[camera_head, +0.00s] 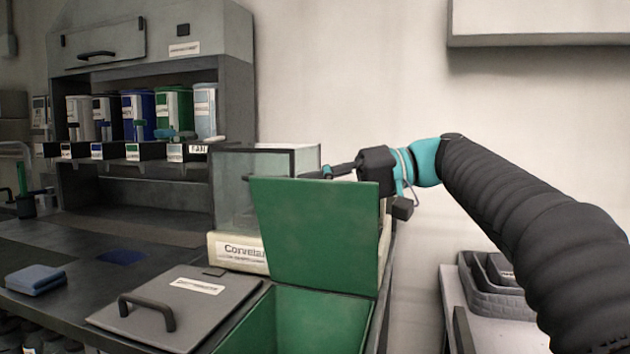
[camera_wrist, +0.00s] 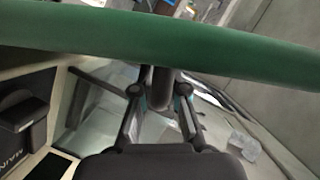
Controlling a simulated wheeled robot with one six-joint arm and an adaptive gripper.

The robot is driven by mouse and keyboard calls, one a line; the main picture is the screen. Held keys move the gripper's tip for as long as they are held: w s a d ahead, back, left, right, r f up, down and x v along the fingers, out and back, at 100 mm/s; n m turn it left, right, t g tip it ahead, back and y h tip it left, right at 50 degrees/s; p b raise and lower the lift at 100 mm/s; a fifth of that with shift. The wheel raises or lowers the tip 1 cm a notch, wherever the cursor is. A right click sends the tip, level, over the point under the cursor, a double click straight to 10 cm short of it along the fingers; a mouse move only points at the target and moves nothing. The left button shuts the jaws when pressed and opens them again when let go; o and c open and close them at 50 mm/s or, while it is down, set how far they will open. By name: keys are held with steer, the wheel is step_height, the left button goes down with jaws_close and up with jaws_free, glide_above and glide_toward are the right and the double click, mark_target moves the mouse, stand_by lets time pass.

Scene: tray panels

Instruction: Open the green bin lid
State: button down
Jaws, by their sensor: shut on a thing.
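The green bin lid (camera_head: 315,235) stands raised, nearly upright, at the back of the open green bin (camera_head: 305,325). The bin's inside shows below it. My gripper (camera_head: 330,172) is at the lid's upper edge, reaching in from the right, partly hidden behind the lid. In the wrist view the lid (camera_wrist: 200,45) crosses the top as a green band. There my gripper (camera_wrist: 162,90) has its fingers closed about a dark handle (camera_wrist: 160,88) at the lid. The exact finger contact is partly hidden.
A glass case (camera_head: 240,190) on a pale labelled base stands close behind the lid. A grey lid with a handle (camera_head: 175,305) lies left of the bin. Dark trays (camera_head: 490,280) sit at right under my arm.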

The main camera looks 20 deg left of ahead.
steer(key=c, duration=1.2)
jaws_free()
steer(key=shift+d, duration=0.1)
steer(key=v, duration=1.1)
steer(key=shift+w+d, duration=0.2)
steer(key=shift+d, duration=0.15)
